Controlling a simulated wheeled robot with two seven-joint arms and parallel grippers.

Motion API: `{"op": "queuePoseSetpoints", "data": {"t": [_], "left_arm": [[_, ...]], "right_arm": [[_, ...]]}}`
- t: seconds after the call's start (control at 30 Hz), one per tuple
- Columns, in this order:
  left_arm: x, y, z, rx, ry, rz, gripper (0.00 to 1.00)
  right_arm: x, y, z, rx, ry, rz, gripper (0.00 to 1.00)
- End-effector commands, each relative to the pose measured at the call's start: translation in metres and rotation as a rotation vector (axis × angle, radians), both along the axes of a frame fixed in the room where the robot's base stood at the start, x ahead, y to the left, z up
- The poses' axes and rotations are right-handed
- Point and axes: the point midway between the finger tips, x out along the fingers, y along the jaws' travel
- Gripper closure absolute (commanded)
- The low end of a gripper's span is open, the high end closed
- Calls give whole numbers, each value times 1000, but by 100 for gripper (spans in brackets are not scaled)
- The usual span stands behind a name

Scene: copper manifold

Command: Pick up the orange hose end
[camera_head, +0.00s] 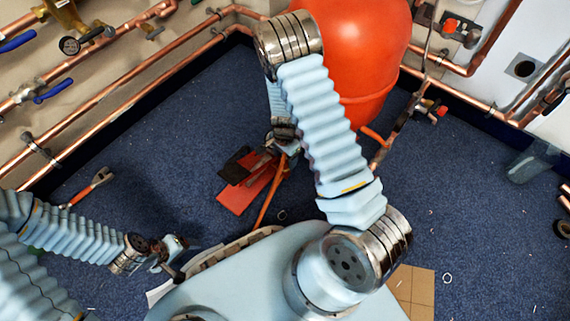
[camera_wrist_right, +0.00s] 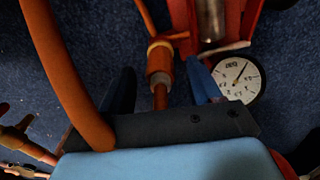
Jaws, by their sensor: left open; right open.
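The orange hose end (camera_wrist_right: 159,62) has a pale collar and a copper-coloured tip. In the right wrist view it lies between the two dark blue fingers of my right gripper (camera_wrist_right: 160,84), with gaps showing on both sides. That gripper is open. In the head view the orange hose (camera_head: 267,201) runs down from beside my right gripper (camera_head: 277,151), whose fingers are mostly hidden there. A nearer stretch of orange hose (camera_wrist_right: 62,62) passes along the left of the wrist view. My left gripper (camera_head: 174,257) is open and empty at the lower left.
A red plate with tool parts (camera_head: 238,195) lies on the blue carpet near my right gripper. A white dial gauge (camera_wrist_right: 239,80) sits beside the right finger. A large red tank (camera_head: 365,45) stands behind. Copper pipes (camera_head: 90,121) line the walls. Carpet at right is mostly clear.

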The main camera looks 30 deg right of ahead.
Motion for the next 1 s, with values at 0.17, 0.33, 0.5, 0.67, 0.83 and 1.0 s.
{"op": "queuePoseSetpoints", "data": {"t": [0.17,0.33,0.5,0.67,0.83,1.0], "left_arm": [[0,0,-13,0,-2,2,31],[1,0,-11,0,-2,2,31],[1,0,-11,0,-2,2,31],[1,0,-11,0,-2,2,31],[1,0,-11,0,-2,2,31],[1,0,-11,0,-2,2,31]], "right_arm": [[1,-2,-30,0,1,-1,37],[1,-2,-31,0,0,0,37],[1,-2,-30,0,0,0,54],[1,-2,-30,0,0,0,78],[1,-2,-30,0,0,0,100],[1,-2,-30,0,0,0,100]]}}
